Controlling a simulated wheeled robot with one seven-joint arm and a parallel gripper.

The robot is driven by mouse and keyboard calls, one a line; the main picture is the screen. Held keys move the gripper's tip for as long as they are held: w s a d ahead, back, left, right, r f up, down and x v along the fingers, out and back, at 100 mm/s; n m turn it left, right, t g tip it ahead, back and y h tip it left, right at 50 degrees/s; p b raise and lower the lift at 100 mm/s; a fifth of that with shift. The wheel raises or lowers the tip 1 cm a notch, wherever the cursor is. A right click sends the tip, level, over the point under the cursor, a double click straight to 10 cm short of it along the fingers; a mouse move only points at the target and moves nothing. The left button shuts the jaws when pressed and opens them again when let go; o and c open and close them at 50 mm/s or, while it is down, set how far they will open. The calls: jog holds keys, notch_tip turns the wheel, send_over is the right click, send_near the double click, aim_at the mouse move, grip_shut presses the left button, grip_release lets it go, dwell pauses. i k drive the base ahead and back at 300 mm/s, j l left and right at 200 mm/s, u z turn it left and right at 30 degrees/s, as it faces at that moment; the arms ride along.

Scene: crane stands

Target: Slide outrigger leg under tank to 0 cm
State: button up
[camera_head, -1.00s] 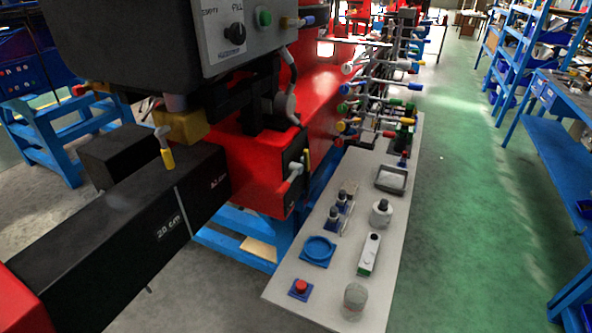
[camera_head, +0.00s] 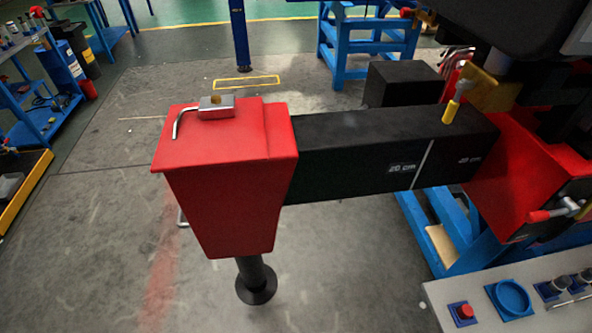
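The outrigger leg is a black beam (camera_head: 345,150) sticking out to the left from the red crane body (camera_head: 515,180). A white line and the label "20 cm" show on its side, with another label nearer the body that is hard to read. A red end housing (camera_head: 230,175) sits at its outer end, with a metal handle (camera_head: 205,110) on top and a black foot (camera_head: 256,283) below. A yellow-handled lever (camera_head: 452,108) stands by the beam near the body. The dark tank (camera_head: 500,30) is partly in view at top right. My gripper is not in view.
A grey board (camera_head: 470,290) with a red button (camera_head: 463,312) and a blue ring (camera_head: 511,298) lies at lower right. Blue stands (camera_head: 365,40) are behind. The floor left of and before the housing is clear.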

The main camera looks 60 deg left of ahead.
aim_at(231, 165)
jog(key=u, duration=2.05)
